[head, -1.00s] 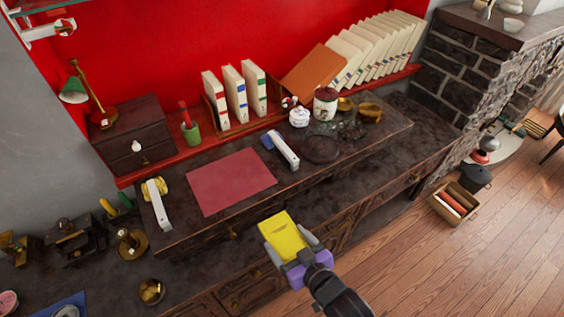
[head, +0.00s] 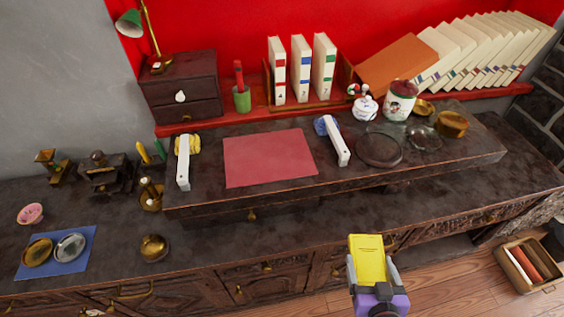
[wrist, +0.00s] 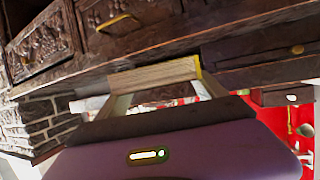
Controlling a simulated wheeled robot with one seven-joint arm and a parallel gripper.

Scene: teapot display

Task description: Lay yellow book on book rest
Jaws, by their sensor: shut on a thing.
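The yellow book (head: 368,258) is held in my gripper (head: 372,272), which is shut on it, in front of the cabinet's lower edge in the head view. In the wrist view the book's page edge (wrist: 153,76) shows between the fingers of my gripper (wrist: 155,85). No stand is clearly recognisable as the book rest. A flat red mat (head: 270,158) lies on the raised desk top, up and left of my gripper. A white bar-shaped piece with a blue end (head: 338,143) lies right of the mat, and another with a yellow end (head: 184,163) lies left of it.
Upright books (head: 300,70), a green cup (head: 242,98), a small dark drawer box (head: 180,88) and jars (head: 399,100) stand behind. A brass bowl (head: 154,248) and a blue cloth (head: 75,236) are at left. A crate (head: 530,265) is on the floor at right.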

